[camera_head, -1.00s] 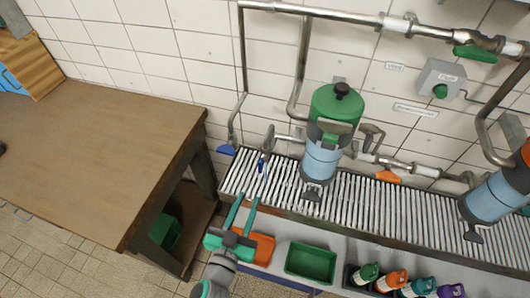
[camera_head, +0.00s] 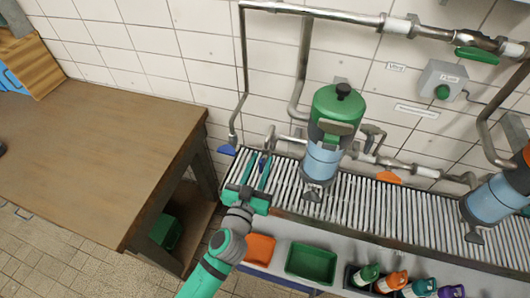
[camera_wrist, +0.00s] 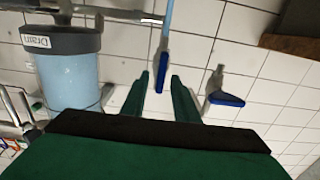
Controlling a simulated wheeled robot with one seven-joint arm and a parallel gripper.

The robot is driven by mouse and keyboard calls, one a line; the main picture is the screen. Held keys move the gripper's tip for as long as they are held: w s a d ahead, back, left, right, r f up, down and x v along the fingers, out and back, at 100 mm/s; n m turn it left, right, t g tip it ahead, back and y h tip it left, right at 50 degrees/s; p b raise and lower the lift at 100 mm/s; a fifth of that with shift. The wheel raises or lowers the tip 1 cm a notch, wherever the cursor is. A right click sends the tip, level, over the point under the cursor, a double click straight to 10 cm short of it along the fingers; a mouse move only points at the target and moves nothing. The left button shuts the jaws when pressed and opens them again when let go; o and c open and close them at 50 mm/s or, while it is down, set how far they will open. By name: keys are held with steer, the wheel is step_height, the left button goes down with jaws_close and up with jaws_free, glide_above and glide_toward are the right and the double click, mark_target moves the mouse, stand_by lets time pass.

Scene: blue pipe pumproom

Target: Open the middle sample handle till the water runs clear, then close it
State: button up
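My gripper (camera_head: 258,168) is open over the left end of the slatted rack, fingers toward the wall. In the wrist view a narrow blue handle (camera_wrist: 162,76) shows between the open fingertips (camera_wrist: 160,84); contact cannot be told. This handle is mostly hidden by the fingers in the head view. A second blue handle (camera_wrist: 226,98) sits to the right in the wrist view, and at the rack's left end in the head view (camera_head: 227,150). Other handles are orange (camera_head: 389,177) and green (camera_head: 477,54). Which is the middle sample handle is not readable. No running water shows.
A wooden table (camera_head: 90,150) is at left. An orange tray (camera_head: 260,248), a green tray (camera_head: 311,262) and several bottles (camera_head: 392,281) stand in front.

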steer(key=shift+x, duration=2.3)
steer(key=shift+d, duration=0.1)
steer(key=c, duration=0.4)
jaws_close()
steer(key=shift+s, duration=0.1)
